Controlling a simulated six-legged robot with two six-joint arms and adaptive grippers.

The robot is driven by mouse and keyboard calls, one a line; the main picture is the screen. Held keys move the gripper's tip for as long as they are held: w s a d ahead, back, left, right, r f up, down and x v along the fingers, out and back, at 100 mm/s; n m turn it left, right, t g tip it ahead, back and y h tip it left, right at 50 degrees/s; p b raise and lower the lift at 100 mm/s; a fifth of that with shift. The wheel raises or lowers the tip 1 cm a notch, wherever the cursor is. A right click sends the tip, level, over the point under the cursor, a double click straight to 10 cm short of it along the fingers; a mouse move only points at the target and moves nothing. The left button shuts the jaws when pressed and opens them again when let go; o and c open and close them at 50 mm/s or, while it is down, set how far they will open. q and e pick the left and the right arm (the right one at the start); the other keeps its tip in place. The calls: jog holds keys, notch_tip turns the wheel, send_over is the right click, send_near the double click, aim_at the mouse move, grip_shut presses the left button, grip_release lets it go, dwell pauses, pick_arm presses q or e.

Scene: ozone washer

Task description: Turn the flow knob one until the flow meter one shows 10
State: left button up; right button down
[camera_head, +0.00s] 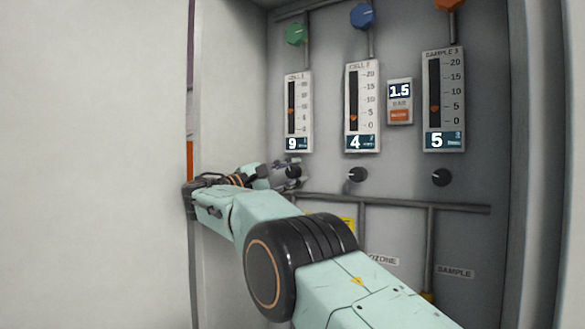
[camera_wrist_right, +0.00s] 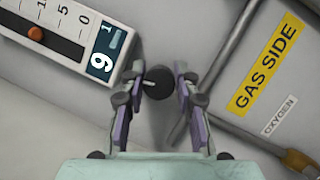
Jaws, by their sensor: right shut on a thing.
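Flow meter one (camera_head: 298,110) is the leftmost of three upright gauges on the grey panel. Its digital display reads 9, which also shows sideways in the right wrist view (camera_wrist_right: 102,62). Flow knob one (camera_wrist_right: 158,82) is a small black round knob below that meter. My right gripper (camera_head: 291,174) is at the knob and shut on it. In the right wrist view the gripper's fingers (camera_wrist_right: 156,92) stand on either side of the knob. My left gripper is in neither view.
The middle meter (camera_head: 362,105) reads 4 and the right meter (camera_head: 444,100) reads 5, each above its own black knob (camera_head: 357,174) (camera_head: 442,177). A small display (camera_head: 400,101) reads 1.5. A horizontal pipe (camera_head: 400,202) runs below the knobs. A cabinet wall stands close on the left.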

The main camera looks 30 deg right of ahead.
jog(key=shift+f, duration=0.25)
jog(key=c, duration=1.4)
grip_release()
jog(key=shift+c, duration=0.2)
jog(key=o, duration=0.5)
jog(key=shift+s+a+r, duration=0.25)
jog(key=shift+r, duration=0.05)
jog(key=shift+c, duration=0.2)
jog(key=shift+w+d+f, duration=0.1)
jog(key=shift+w+d, duration=0.1)
jog(key=shift+d, duration=0.05)
